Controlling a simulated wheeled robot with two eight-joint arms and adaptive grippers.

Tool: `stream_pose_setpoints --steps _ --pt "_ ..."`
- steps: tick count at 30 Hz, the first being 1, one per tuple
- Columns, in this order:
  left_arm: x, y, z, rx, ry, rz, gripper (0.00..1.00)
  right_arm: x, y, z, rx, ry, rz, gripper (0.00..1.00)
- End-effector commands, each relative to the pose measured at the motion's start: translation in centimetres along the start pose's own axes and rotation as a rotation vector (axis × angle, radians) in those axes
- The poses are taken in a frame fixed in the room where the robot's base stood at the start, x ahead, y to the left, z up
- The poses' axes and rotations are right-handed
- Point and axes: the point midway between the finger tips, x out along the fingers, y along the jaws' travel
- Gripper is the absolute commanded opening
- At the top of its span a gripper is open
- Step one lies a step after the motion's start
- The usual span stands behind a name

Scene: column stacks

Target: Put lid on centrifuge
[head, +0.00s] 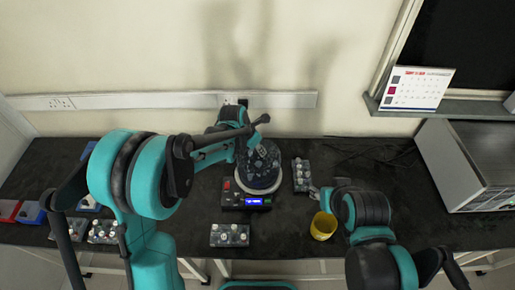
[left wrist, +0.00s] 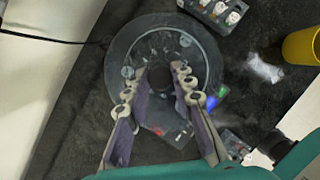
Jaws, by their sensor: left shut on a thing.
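The centrifuge (head: 246,191) stands mid-bench, with a pale rim and a black front panel with a lit blue display. Its panel also shows in the left wrist view (left wrist: 172,128). A dark, see-through round lid (head: 262,172) is over its bowl; in the left wrist view the lid (left wrist: 118,68) looks roughly centred over the rotor. I cannot tell whether it touches the rim. My left gripper (left wrist: 161,80) is shut on the lid's central knob, from above. My right gripper (head: 316,191) is low beside a tube rack, right of the centrifuge; its fingers are too small to read.
A tube rack (head: 301,175) stands right of the centrifuge, another (head: 229,236) in front, and another (head: 103,232) at left. A yellow cup (head: 323,226) is near my right gripper. Red and blue bins (head: 30,213) sit far left. A grey machine (head: 465,165) is far right.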

Motion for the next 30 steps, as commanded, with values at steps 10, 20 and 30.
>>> stream_pose_setpoints --steps 10,20,30 --pt "1.1 0.0 -0.4 0.0 0.0 0.0 0.0 0.8 0.0 0.6 0.0 0.0 0.0 0.4" --pt "2.0 0.0 -0.8 0.0 0.0 0.0 0.0 1.5 0.0 1.1 0.0 0.0 0.0 0.4" --pt "2.9 0.0 -1.2 0.0 0.0 0.0 0.0 2.2 0.0 1.6 0.0 0.0 0.0 0.4"
